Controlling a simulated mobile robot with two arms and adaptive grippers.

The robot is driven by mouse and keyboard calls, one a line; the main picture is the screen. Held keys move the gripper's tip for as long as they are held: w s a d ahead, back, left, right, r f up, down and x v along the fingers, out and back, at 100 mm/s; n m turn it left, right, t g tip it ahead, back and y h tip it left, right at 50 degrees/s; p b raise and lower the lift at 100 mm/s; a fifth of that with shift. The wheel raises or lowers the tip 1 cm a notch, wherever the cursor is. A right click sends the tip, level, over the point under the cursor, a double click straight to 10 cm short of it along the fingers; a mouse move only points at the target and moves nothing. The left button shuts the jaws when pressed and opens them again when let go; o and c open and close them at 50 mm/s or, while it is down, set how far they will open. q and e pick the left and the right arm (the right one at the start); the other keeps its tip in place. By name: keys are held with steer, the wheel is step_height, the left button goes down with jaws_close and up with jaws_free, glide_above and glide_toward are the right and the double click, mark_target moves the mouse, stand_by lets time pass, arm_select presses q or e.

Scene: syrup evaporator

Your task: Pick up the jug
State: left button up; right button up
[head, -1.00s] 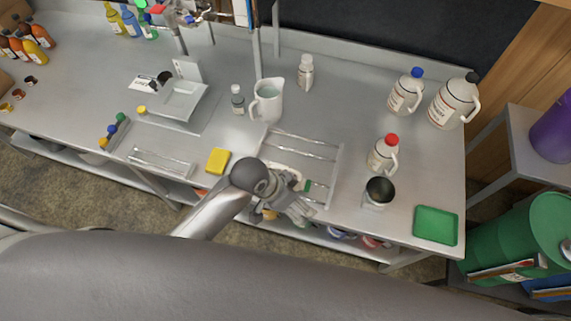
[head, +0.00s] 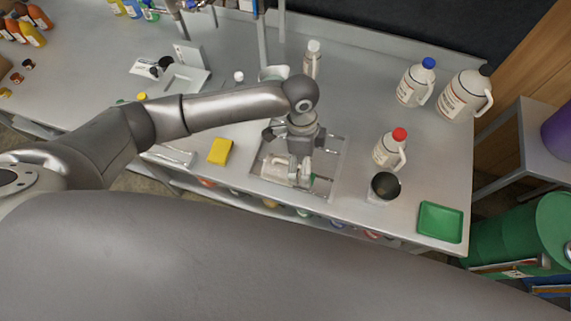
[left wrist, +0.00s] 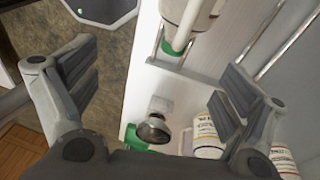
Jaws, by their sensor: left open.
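An off-white jug (head: 278,162) lies in the shallow steel recess with rails at the front of the bench, partly hidden by my left gripper. The left wrist view shows part of a white body with a handle (left wrist: 188,14) at the top edge, over the rails, apart from the fingers. My left gripper (head: 299,174) points down over the recess. Its fingers are spread and empty in the left wrist view (left wrist: 160,85). A pitcher (head: 272,74) stands behind my left arm, mostly hidden. My right gripper is not in view.
Right of the recess stand a red-capped jug (head: 388,151), a dark bowl on a white base (head: 384,187) and a green tray (head: 440,222). Larger jugs (head: 460,95) stand behind. A yellow sponge (head: 220,151) lies left of the recess. An upright post (head: 262,45) rises behind my arm.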

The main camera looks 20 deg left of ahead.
arm_select(q)
steer(key=y, duration=0.2)
glide_toward(285, 165)
steer(key=shift+w+f+m+g, duration=0.25)
steer(key=shift+w+m+g, duration=0.05)
steer(key=shift+m, duration=0.1)
steer(key=f, duration=0.2)
steer(key=s+f+p, duration=0.1)
steer(key=f, duration=0.2)
steer(key=shift+s+a+f, duration=0.1)
steer(key=shift+f, duration=0.5)
steer(key=shift+s+a+f+p, duration=0.1)
steer(key=shift+f+p, duration=0.3)
steer(key=shift+f, duration=0.7)
steer(key=shift+s+f+p, duration=0.15)
steer(key=shift+f+p, duration=0.2)
steer(key=shift+f, duration=0.7)
steer(key=c, duration=1.6)
steer(key=shift+r, duration=0.1)
steer(key=shift+c, duration=1)
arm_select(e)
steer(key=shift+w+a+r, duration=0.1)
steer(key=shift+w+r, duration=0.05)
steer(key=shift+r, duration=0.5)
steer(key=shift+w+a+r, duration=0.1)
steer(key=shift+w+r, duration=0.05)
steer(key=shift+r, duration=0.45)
